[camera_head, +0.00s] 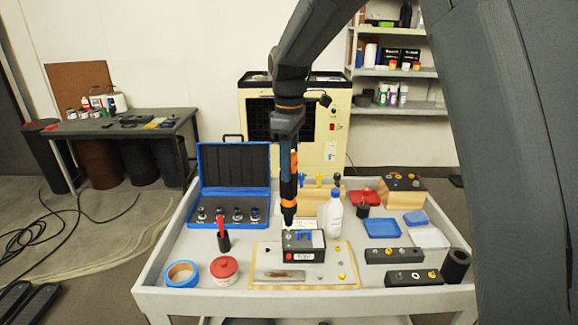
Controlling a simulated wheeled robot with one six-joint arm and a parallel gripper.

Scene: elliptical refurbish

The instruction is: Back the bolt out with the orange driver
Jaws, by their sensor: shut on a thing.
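My gripper (286,160) points straight down over the cart and is shut on the orange driver (289,190), an orange and black tool held upright. The driver's dark tip comes down to the back left of a small black block (303,246) with blue and white parts on top. I cannot tell whether the tip touches it. The block sits on a light wooden board (338,255). The bolt under the driver cannot be made out; the tip and its small size hide it.
The board also bears a rusty metal plate (280,276) and small yellow and grey knobs. An open blue case (235,190) stands behind left, a white bottle (333,215) just right of the driver. Blue tape (181,274) and a red-lidded jar (224,270) stand front left, black blocks (394,255) right.

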